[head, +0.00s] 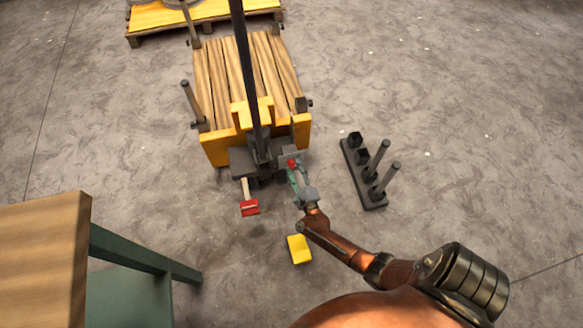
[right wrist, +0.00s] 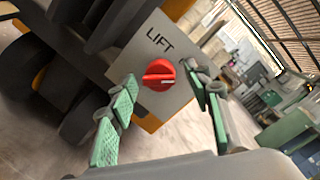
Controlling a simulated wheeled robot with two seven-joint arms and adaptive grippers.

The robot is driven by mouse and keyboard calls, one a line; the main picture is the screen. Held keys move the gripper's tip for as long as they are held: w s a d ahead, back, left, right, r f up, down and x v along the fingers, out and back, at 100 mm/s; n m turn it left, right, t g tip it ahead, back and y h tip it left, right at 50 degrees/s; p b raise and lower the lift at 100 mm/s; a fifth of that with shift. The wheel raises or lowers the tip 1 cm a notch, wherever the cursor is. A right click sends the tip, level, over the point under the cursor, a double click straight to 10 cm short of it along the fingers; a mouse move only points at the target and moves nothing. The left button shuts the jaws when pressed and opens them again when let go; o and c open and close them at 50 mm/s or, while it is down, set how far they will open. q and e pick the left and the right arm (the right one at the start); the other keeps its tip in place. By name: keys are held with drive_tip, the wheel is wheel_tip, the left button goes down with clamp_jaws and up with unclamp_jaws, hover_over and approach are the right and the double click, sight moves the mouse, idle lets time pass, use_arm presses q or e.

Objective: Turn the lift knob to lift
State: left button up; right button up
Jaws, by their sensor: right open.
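The lift knob (right wrist: 158,75) is a round red dial with a white mark on its grip, seen in the right wrist view. It sits on a grey panel (right wrist: 188,97) under the printed word LIFT. In the head view the red knob (head: 292,163) shows small at the front of the lift truck, by its mast. My right gripper (right wrist: 166,95) is open, with its green-padded fingers to either side of the knob in the picture. I see no contact with it. The right gripper also shows in the head view (head: 296,176). My left gripper is out of view.
The lift truck (head: 248,148) bears a yellow pallet (head: 215,148) with wooden planks. A red pedal (head: 249,208) stands out at its front. A yellow block (head: 299,249) lies on the floor. A dark rack with posts (head: 352,168) stands right; a table (head: 45,250) stands left.

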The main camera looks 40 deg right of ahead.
drive_tip(key=shift+w+d, duration=0.15)
drive_tip(key=shift+w, duration=0.15)
drive_tip(key=shift+c, duration=0.5)
drive_tip(key=c, duration=1)
